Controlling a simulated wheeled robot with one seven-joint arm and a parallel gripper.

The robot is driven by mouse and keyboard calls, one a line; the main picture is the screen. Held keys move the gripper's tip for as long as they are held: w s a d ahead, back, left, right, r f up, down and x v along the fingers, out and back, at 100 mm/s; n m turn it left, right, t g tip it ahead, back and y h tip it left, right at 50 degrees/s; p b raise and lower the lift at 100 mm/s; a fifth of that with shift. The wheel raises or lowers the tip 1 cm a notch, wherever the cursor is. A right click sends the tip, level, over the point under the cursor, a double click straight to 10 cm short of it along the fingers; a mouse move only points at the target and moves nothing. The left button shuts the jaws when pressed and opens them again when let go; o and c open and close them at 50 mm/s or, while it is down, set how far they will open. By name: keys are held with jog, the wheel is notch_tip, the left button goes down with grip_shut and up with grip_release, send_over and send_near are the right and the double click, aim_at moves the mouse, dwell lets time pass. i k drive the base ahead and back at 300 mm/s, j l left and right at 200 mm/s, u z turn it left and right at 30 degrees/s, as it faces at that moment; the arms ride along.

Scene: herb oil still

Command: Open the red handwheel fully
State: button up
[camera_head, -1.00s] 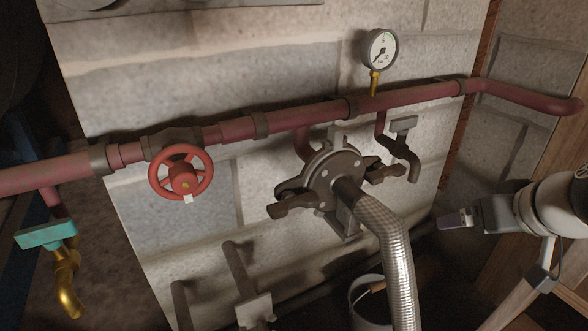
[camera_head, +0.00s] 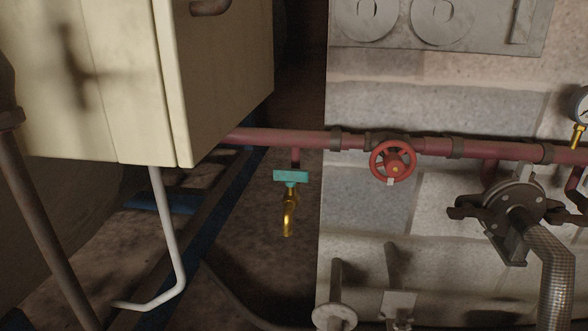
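My gripper is not in view now.
A cream cabinet (camera_head: 225,80) juts out at the upper left. A brass tap with a teal handle (camera_head: 290,176) hangs from the pipe. A flanged coupling (camera_head: 512,206) with a braided hose (camera_head: 556,275) stands out at right. A gauge (camera_head: 580,104) is cut by the right edge.

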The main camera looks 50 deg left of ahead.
aim_at(392, 162)
jog(key=i+j+u, duration=0.1)
jog(key=u, duration=0.3)
jog(key=i+j+u, duration=0.15)
jog(key=j+u, duration=0.15)
jog(key=u, duration=0.15)
jog(key=i+j+u, duration=0.1)
jog(key=u, duration=0.3)
